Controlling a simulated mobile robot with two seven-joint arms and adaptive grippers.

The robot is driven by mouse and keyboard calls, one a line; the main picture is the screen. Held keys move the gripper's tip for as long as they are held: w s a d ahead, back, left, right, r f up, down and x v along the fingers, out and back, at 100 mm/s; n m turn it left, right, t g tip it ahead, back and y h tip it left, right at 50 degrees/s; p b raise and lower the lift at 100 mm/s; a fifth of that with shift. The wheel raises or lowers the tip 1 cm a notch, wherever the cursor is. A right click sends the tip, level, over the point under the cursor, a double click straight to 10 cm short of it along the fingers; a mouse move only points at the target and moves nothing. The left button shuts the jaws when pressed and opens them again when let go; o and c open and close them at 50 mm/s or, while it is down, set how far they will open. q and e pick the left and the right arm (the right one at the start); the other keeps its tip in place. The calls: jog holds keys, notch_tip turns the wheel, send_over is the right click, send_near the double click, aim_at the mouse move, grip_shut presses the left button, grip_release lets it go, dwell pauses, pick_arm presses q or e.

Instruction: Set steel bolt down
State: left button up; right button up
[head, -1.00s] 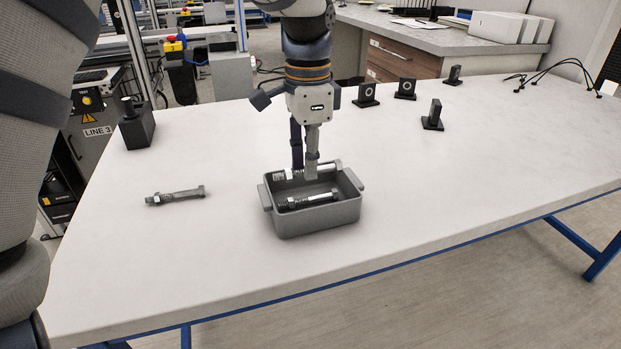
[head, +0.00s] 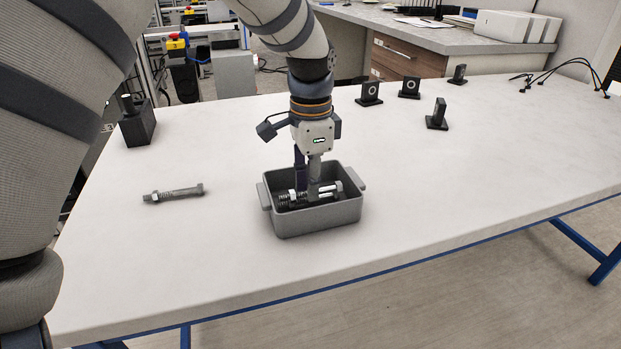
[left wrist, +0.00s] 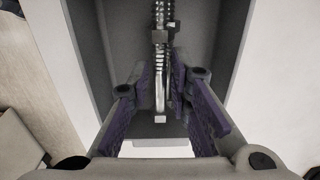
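A grey open bin (head: 318,220) stands on the white table. My left gripper (head: 307,192) points down into it, its fingers inside the walls. It is shut on a steel bolt (head: 337,187), which lies roughly level between the fingers, low in the bin. In the left wrist view the bolt (left wrist: 162,88) runs lengthwise between the purple finger pads (left wrist: 160,92). Another bolt lies in the bin close to the held one; they overlap, and I cannot tell whether they touch. A further bolt (head: 174,194) with a nut lies on the table left of the bin. My right gripper is out of view.
A black block (head: 137,127) stands at the table's back left. Several small black stands (head: 437,115) are behind and right of the bin, and black cables (head: 568,72) lie at the far right. The table right of the bin is clear.

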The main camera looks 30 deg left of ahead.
pick_arm(q)
jog(key=o, duration=0.3)
notch_tip(320, 180, up, 13)
jog(key=shift+s, duration=0.1)
dwell(0.5)
